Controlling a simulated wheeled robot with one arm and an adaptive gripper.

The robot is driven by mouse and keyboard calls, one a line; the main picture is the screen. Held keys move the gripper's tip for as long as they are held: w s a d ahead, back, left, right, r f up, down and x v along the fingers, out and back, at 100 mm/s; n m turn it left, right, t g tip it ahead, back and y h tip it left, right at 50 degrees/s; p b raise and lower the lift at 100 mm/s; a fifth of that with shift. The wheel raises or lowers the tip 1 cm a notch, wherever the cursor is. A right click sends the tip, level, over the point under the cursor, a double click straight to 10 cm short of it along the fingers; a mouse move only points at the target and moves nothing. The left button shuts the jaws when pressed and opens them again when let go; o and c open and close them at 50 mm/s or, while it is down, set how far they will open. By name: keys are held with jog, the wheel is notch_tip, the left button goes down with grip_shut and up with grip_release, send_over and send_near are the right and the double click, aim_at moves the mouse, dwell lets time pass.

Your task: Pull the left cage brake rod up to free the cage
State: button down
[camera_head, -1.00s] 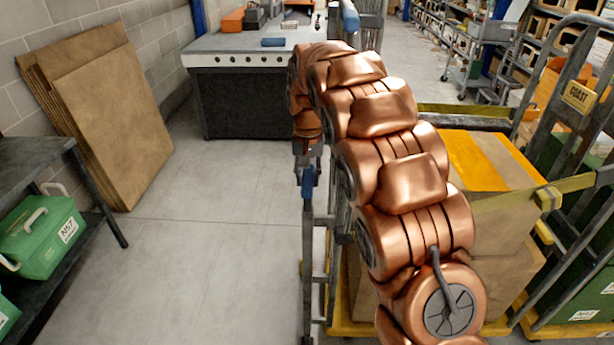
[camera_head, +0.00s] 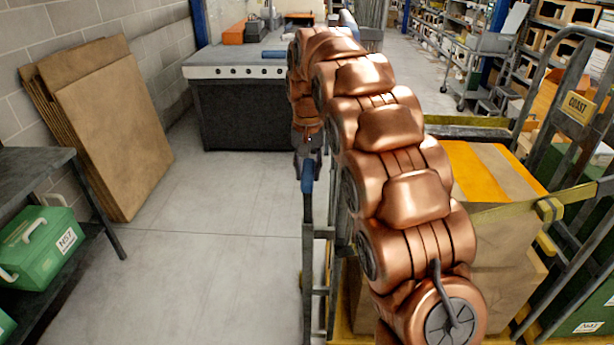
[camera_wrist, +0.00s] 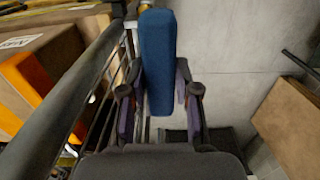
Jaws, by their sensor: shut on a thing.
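The brake rod's blue handle (camera_head: 307,176) stands upright at the left side of the cage (camera_head: 308,260), a grey tube frame holding cardboard boxes. My gripper (camera_head: 307,150) points down onto the handle from above. In the wrist view the blue handle (camera_wrist: 157,58) lies between the two dark fingers of my gripper (camera_wrist: 159,98), which is shut on it. The lower end of the rod and the brake itself cannot be made out. My copper arm hides much of the cage's near left part.
A workbench (camera_head: 235,72) is behind. Flat cardboard (camera_head: 115,125) leans on the left wall, near a shelf with a green box (camera_head: 40,245). The floor left of the cage is clear.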

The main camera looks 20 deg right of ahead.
jog(key=shift+w+r, duration=0.1)
jog(key=shift+r, duration=0.25)
jog(key=c, duration=1)
grip_release()
jog(key=shift+c, duration=0.2)
jog(key=shift+o, duration=1)
jog(key=shift+f, duration=0.1)
jog(key=shift+r, duration=3.75)
